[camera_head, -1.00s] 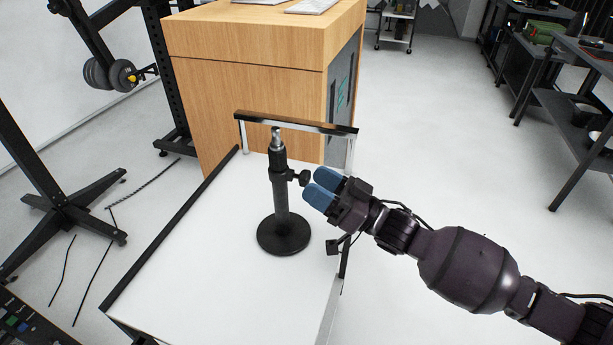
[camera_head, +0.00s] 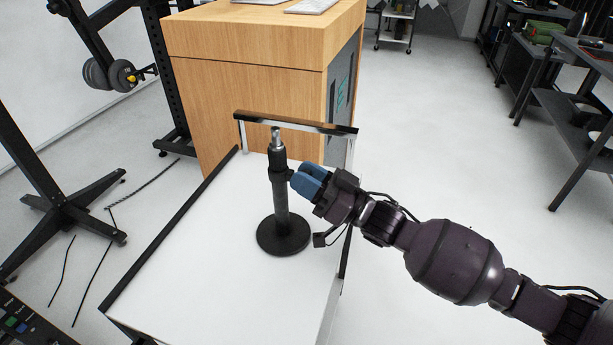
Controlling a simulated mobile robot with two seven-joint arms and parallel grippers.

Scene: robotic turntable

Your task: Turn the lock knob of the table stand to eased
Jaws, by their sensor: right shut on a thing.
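The black table stand (camera_head: 281,205) stands upright on the white top of a small table, on its round black base (camera_head: 284,236). A silver stud tops its post. My right gripper (camera_head: 302,182) comes in from the right, its blue fingertips at the stand's upper collar. It is shut on the lock knob, which the fingers hide, so I cannot tell the knob's angle. My left gripper is not in view.
The white table (camera_head: 215,270) has black edge rails and a raised bar (camera_head: 295,122) behind the stand. A wooden cabinet (camera_head: 245,100) stands behind it. The tabletop left of and in front of the stand is clear.

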